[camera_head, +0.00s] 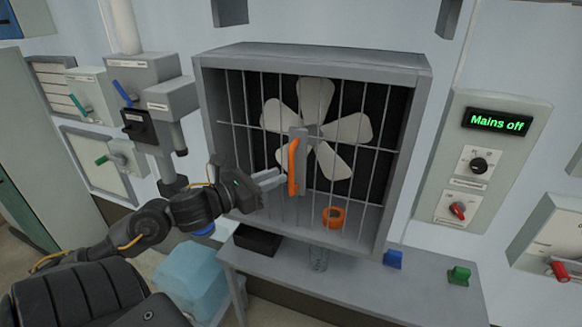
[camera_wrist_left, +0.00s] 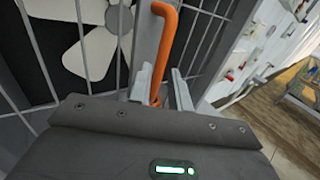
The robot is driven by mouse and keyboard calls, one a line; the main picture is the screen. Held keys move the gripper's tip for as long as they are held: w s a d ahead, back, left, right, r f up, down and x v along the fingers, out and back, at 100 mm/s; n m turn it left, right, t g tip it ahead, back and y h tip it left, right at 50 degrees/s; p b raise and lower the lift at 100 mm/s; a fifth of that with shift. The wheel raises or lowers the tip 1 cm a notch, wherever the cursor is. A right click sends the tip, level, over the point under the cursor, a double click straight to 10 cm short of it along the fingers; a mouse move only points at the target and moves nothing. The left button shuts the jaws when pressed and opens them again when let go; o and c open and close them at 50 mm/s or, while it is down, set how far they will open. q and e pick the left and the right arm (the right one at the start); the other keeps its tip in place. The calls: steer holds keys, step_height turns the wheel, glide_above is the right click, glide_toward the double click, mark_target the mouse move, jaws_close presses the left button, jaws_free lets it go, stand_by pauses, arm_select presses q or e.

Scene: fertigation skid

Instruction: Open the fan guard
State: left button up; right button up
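The fan guard (camera_head: 348,120) is a grid of thin grey bars across the front of a grey box, and it looks closed. Its upright orange handle (camera_head: 293,167) sits on a grey plate near the middle of the bars. My left gripper (camera_head: 281,178) reaches the handle from the left in the head view. In the left wrist view the handle (camera_wrist_left: 166,50) runs down between the two fingers (camera_wrist_left: 163,88), with a visible gap on its right. The fingers look open around its lower part. My right gripper is in neither view.
A white-bladed fan (camera_head: 318,128) stands behind the bars. An orange ring-shaped part (camera_head: 334,217) is low in the box. A panel reading "Mains off" (camera_head: 497,122) is on the right wall. A grey bench (camera_head: 350,283) with blue and green blocks lies below.

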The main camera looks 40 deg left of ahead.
mark_target(291, 190)
arm_select(q)
steer(key=shift+p+x, duration=1)
steer(key=shift+x, duration=1.75)
jaws_close()
